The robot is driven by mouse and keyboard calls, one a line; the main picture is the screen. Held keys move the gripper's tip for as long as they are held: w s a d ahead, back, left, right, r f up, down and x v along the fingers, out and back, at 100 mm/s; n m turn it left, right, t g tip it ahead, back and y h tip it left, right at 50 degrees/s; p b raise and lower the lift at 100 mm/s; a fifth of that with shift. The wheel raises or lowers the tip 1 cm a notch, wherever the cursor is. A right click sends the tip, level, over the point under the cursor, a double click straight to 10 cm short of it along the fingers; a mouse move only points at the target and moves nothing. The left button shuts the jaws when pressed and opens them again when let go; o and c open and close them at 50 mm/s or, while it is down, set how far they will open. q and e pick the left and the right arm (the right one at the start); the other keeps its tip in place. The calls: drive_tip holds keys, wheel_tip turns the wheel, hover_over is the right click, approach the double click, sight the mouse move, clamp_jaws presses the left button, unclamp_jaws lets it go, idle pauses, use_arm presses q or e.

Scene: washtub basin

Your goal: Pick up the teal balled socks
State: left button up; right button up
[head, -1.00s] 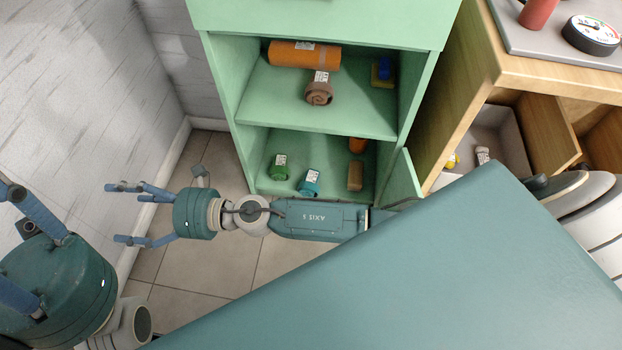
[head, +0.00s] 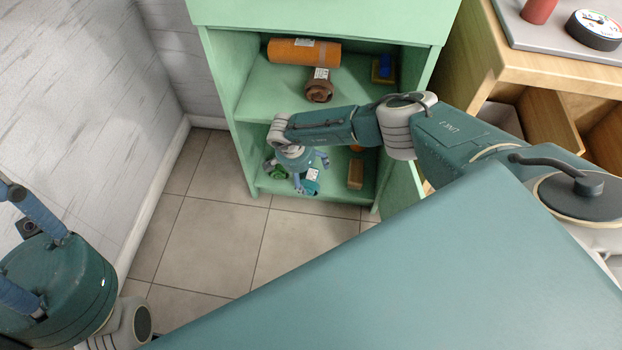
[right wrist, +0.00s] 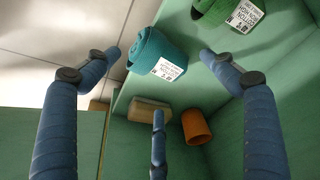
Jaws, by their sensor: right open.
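The teal balled socks (head: 312,185), with a white label, sit on the lower shelf of the green cabinet. My right gripper (head: 302,174) is inside the cabinet opening, right above and beside them, partly covering them. In the right wrist view the teal socks (right wrist: 150,48) lie between the tips of the two side fingers of the right gripper (right wrist: 158,68). The fingers are spread and hold nothing; I cannot tell whether any touches the socks. My left gripper (head: 22,240) is at the left edge, its fingertips out of frame.
A green rolled item (right wrist: 228,12) lies close beside the socks. A tan block (right wrist: 135,110) and an orange item (right wrist: 195,127) are on the same shelf. The upper shelf (head: 285,95) is just above my right arm. The cabinet's open door (head: 402,190) stands at right.

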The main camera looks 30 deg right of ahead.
sight(309, 178)
drive_tip(key=b+x, duration=0.3)
drive_tip(key=x, duration=0.2)
drive_tip(key=shift+f, duration=0.4)
drive_tip(key=c, duration=1.2)
